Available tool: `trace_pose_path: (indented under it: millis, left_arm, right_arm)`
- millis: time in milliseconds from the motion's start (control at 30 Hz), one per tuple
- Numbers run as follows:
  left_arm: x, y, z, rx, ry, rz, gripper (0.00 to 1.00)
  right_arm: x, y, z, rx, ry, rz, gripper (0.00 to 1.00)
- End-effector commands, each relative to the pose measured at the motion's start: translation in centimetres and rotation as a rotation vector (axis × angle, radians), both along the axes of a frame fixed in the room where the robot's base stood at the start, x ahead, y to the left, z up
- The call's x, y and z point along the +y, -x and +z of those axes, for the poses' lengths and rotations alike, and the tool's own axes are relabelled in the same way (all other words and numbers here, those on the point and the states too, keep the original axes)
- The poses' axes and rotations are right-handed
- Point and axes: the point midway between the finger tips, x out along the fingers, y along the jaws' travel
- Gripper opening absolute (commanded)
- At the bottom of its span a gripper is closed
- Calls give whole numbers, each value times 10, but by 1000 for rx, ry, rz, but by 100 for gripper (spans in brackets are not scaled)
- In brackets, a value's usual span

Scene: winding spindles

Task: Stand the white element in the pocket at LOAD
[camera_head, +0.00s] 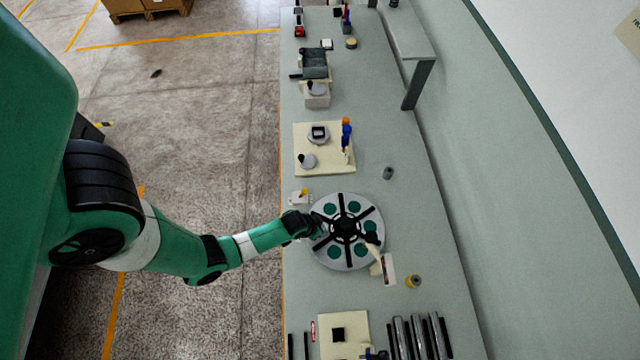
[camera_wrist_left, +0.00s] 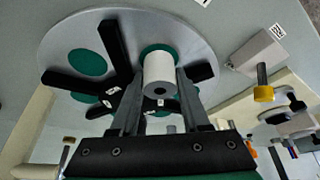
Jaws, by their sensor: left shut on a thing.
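The white element (camera_wrist_left: 158,70) is a short white cylinder with a dark hole in the end facing the camera. My left gripper (camera_wrist_left: 160,82) is shut on it, one finger on each side. It is at a green pocket (camera_wrist_left: 157,49) of the grey round plate (camera_wrist_left: 60,34); I cannot tell whether it touches the pocket floor. In the head view my left gripper (camera_head: 306,226) is over the left edge of the plate (camera_head: 347,266), and the element is hidden there. Black spokes separate several green pockets. I cannot read a LOAD label. My right gripper is not in view.
A light block with a yellow knob (camera_head: 302,194) stands just beyond the plate's left side. A white-labelled piece (camera_head: 388,268) is at its right edge. A cream board with small fixtures (camera_head: 312,131) lies farther back. Dark and metal rods (camera_head: 420,335) are at front right.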

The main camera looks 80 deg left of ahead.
Motion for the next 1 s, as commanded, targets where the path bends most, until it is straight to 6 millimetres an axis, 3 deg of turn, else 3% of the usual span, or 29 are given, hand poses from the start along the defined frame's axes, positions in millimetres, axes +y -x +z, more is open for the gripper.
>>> trace_pose_path:
  millis: [133, 167, 233, 633, 900, 1000]
  left_arm:
    - [0, 0, -4, 0, 0, 0, 0]
    - [0, 0, -4, 0, 0, 0, 48]
    - [0, 0, -3, 0, 0, 0, 58]
    - [-1, 2, 7, 1, 0, 0, 58]
    - [-11, 23, 65, -1, 0, 0, 58]
    - [-15, 31, 93, 0, 0, 0, 58]
  right_arm:
    - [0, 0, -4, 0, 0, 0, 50]
    - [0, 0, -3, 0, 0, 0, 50]
    - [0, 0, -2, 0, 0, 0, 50]
    - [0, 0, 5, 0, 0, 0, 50]
    - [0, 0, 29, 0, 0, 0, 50]
    - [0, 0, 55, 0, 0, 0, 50]
